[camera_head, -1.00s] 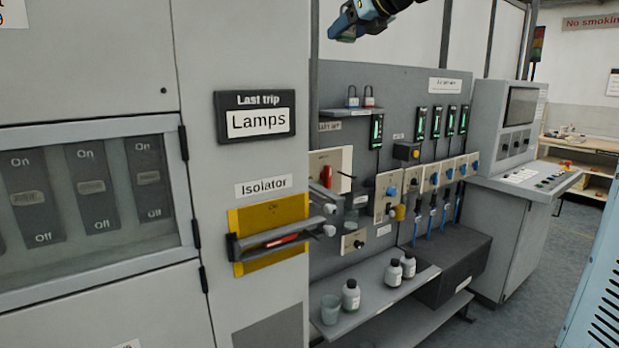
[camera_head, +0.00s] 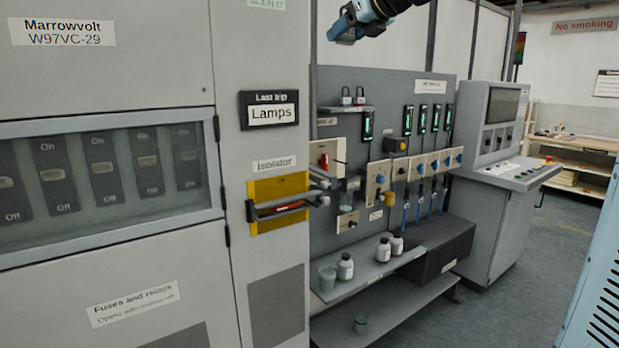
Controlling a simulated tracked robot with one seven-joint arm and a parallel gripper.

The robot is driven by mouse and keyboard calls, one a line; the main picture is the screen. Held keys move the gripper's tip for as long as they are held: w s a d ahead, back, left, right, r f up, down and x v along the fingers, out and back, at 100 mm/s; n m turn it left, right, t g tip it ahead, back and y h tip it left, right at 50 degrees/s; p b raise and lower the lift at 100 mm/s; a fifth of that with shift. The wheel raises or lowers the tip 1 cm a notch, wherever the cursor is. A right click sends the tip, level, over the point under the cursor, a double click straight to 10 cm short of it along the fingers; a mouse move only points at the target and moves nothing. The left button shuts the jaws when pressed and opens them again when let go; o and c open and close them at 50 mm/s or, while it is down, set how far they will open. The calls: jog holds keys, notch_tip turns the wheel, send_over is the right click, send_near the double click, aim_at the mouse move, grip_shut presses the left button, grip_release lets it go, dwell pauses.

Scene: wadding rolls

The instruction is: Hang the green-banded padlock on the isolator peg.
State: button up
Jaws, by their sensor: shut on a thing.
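My gripper (camera_head: 342,29) is high at the top centre, well above the shelf and the isolator. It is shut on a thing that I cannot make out. I cannot make out a green-banded padlock anywhere in view. The isolator (camera_head: 273,185) is on the grey cabinet at the centre left, under its label. It has a yellow backing plate, a grey horizontal handle and a red strip. Grey rounded ends stick out at its right, and I cannot tell which part is the peg. Two small padlocks (camera_head: 347,95) (camera_head: 360,95) stand on a little wall shelf.
A lower shelf (camera_head: 372,272) holds a cup (camera_head: 327,279) and several bottles (camera_head: 345,266). A control console (camera_head: 498,150) stands at the right. A light-blue slatted body (camera_head: 597,290) fills the right edge. Grey floor (camera_head: 440,320) is clear between the shelf and the console.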

jog(key=w+d+f+m+t+h, duration=0.1)
jog(key=w+d+f, duration=0.1)
jog(key=w+f, duration=0.55)
jog(key=w+d+f+m+h, duration=0.1)
jog(key=w+f, duration=0.4)
jog(key=f, duration=0.6)
jog(key=w+d+f+m+t+h, duration=0.1)
jog(key=w+d+f+h, duration=0.1)
jog(key=w+f, duration=0.55)
jog(key=d+f+m+h, duration=0.1)
jog(key=d+f, duration=0.2)
jog(key=f, duration=0.7)
jog(key=d+f+m+h, duration=0.2)
jog(key=d+f, duration=0.1)
jog(key=f, duration=0.7)
jog(key=d+f+m+h, duration=0.1)
jog(key=d+f, duration=0.3)
jog(key=f, duration=0.6)
jog(key=s+a+r+n+g+y, duration=0.4)
jog(key=s+a, duration=0.4)
jog(key=s, duration=0.5)
jog(key=s+a+r+n+g+y, duration=0.2)
jog(key=s+a+r+n+y, duration=0.45)
jog(key=s, duration=0.75)
jog(key=w+a+f+m+h, duration=0.1)
jog(key=w+a+f+h, duration=0.1)
jog(key=w+a, duration=0.5)
jog(key=shift+w, duration=0.7)
jog(key=shift+f, duration=0.15)
